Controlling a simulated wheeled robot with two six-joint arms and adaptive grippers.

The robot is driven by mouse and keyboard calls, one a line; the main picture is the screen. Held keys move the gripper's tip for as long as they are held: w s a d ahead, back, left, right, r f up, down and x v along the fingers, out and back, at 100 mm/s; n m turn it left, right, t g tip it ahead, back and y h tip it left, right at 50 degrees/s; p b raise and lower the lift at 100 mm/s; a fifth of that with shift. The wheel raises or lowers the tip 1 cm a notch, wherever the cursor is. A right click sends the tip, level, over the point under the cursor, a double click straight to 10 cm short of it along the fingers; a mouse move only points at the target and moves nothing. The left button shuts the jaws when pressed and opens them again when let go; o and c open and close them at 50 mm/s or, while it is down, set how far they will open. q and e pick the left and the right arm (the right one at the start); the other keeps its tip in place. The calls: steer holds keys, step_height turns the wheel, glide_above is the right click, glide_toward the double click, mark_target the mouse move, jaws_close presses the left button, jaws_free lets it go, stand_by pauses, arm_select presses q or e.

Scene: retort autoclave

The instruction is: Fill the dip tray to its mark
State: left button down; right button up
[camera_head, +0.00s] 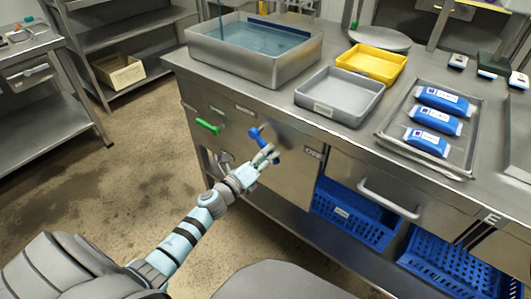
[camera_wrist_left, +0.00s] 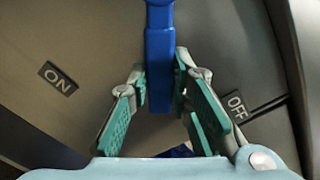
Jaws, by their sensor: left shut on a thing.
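The dip tray (camera_head: 222,60), a large steel basin, stands at the back left of the counter. Blue water (camera_head: 250,38) lies in it, and a thin bluish stream (camera_head: 220,12) comes down into it. A dark blue line (camera_head: 285,31) runs along its inner back wall, with the water surface seemingly just below it. My left gripper (camera_head: 266,155) is shut on the blue valve lever (camera_head: 254,136) on the cabinet front. In the left wrist view the lever (camera_wrist_left: 160,62) lies between the fingers (camera_wrist_left: 160,85), between the ON and OFF labels. My right gripper is out of view.
A green lever (camera_head: 207,126) sits left of the blue one. A grey tray (camera_head: 340,96), a yellow tray (camera_head: 372,62) and a steel tray (camera_head: 465,165) with blue packs (camera_head: 436,121) stand rightward on the counter. Blue crates (camera_head: 347,215) are below. The floor at left is clear.

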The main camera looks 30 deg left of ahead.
arm_select(q)
steer(key=shift+d+r+n+p, duration=0.25)
steer(key=shift+r+n+p, duration=0.35)
steer(key=shift+n+p, duration=0.15)
steer(key=r+n+p, duration=0.2)
steer(key=n+p, duration=0.1)
steer(key=shift+s+d, duration=0.1)
steer(key=shift+d, duration=0.25)
steer(key=shift+d+r+n+p, duration=0.1)
steer(key=shift+r+n+p, duration=0.45)
steer(key=shift+n+p, duration=0.6)
steer(key=shift+n, duration=0.3)
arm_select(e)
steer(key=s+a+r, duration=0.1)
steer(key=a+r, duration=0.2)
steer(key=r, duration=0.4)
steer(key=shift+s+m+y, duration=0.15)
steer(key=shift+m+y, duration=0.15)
arm_select(q)
steer(key=shift+r, duration=0.1)
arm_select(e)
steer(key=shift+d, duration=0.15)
arm_select(q)
steer(key=c, duration=1.4)
jaws_free()
steer(key=shift+c, duration=0.2)
steer(key=shift+s, duration=0.1)
